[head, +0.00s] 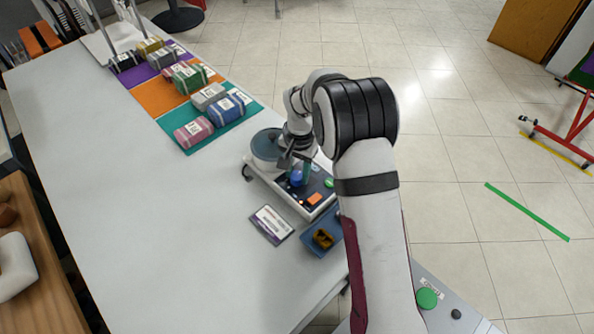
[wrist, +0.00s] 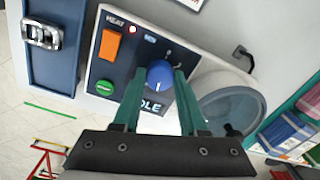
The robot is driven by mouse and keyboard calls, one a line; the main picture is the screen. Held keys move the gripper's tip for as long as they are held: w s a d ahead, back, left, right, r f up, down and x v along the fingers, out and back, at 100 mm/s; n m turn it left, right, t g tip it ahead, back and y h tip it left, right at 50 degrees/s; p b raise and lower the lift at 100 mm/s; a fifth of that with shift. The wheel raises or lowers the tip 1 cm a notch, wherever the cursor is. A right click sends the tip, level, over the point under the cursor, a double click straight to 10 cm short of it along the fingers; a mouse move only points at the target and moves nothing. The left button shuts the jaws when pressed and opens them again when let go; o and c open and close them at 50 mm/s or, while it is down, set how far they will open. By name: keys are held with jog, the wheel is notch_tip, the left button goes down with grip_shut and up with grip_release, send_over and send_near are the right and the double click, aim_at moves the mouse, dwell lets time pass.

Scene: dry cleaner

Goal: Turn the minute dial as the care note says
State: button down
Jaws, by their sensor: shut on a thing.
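The minute dial is a blue round knob (wrist: 159,75) with a white pointer mark, on the dark panel of a white machine (head: 258,172). In the head view the blue dial (head: 296,177) shows partly, beside my arm. My gripper (wrist: 160,77) has its green fingers on either side of the dial and is shut on it. In the wrist view the panel also has an orange switch (wrist: 110,45) marked HEAT, a small red light and a green button (wrist: 104,88). The care note (head: 271,224) lies flat on the table in front of the machine; its text is too small to read.
A blue tray (head: 337,243) with a metal-and-yellow item stands beside the machine. Several folded, tagged bundles lie on teal (head: 248,110), orange and purple mats further back. The white table (head: 130,190) is clear left of the machine.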

aim_at(299, 176)
jog(key=shift+n, duration=2.1)
jog(key=shift+c, duration=2.2)
grip_release()
jog(key=shift+r, duration=0.1)
notch_tip(299, 176, up, 16)
jog(key=shift+d, duration=0.3)
